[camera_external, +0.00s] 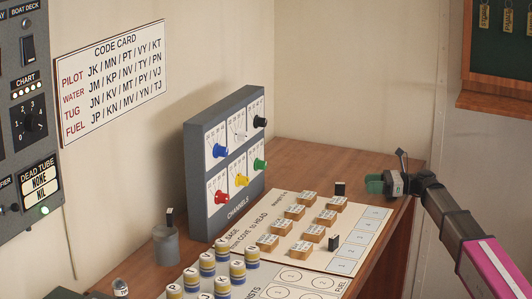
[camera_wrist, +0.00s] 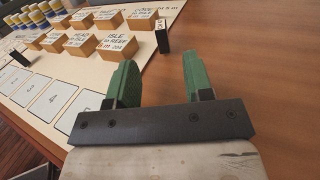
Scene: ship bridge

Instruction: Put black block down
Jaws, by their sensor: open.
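A small black block (camera_external: 340,188) stands upright at the far edge of the printed board, near the wooden blocks. In the wrist view it (camera_wrist: 162,36) shows a pale marked face and stands beyond my fingertips. A second black block (camera_external: 333,242) stands nearer the front, beside the numbered squares; a dark shape (camera_wrist: 20,58) at the left of the wrist view appears to be it. My gripper (camera_external: 380,184) is to the right of the first block, apart from it. Its green fingers (camera_wrist: 160,70) are open with only bare table between them.
Several wooden blocks with labels (camera_external: 295,212) stand in rows on the board. Striped cylinders (camera_external: 222,262) stand at front left. A grey channel box (camera_external: 226,160) with coloured knobs is behind. A grey cylinder (camera_external: 166,246) stands at left. Bare brown table (camera_wrist: 250,60) lies right of the board.

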